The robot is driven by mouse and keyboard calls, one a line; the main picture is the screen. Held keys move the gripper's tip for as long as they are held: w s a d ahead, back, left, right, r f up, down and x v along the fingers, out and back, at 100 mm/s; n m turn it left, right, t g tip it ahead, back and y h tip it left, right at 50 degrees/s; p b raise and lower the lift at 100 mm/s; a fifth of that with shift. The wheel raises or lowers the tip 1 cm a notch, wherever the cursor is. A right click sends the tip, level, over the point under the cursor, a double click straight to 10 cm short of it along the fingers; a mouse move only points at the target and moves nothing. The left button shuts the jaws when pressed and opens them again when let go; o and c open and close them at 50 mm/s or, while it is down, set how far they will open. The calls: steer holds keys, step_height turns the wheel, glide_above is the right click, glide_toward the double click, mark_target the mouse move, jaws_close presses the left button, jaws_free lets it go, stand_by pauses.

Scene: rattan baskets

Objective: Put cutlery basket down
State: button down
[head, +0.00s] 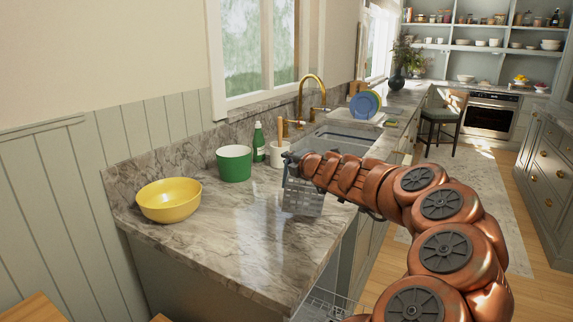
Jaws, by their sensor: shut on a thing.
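The cutlery basket (302,198) is a grey, see-through slatted box in the head view. It is at the right part of the marble counter, below the end of my arm. My gripper (290,165) is shut on the basket's upper part, and the fingertips are small and partly hidden. The basket looks upright or slightly tilted. I cannot tell whether its bottom touches the counter (225,235).
A yellow bowl (168,203), a green pot (234,164), a green bottle (258,142) and a white utensil holder (279,154) stand on the counter. The sink (345,139) lies behind. A wire dishwasher rack (328,304) is below the counter's front edge. The counter's front middle is clear.

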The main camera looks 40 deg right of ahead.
steer(key=w+d+f, duration=0.3)
steer(key=w+f, duration=0.1)
steer(key=w, duration=0.1)
steer(key=shift+d+b, duration=0.35)
steer(key=shift+b, duration=0.1)
steer(key=c, duration=1.3)
jaws_free()
steer(key=shift+o, duration=0.2)
steer(key=v, duration=1.2)
steer(key=shift+p, duration=0.3)
steer(key=shift+w, duration=0.1)
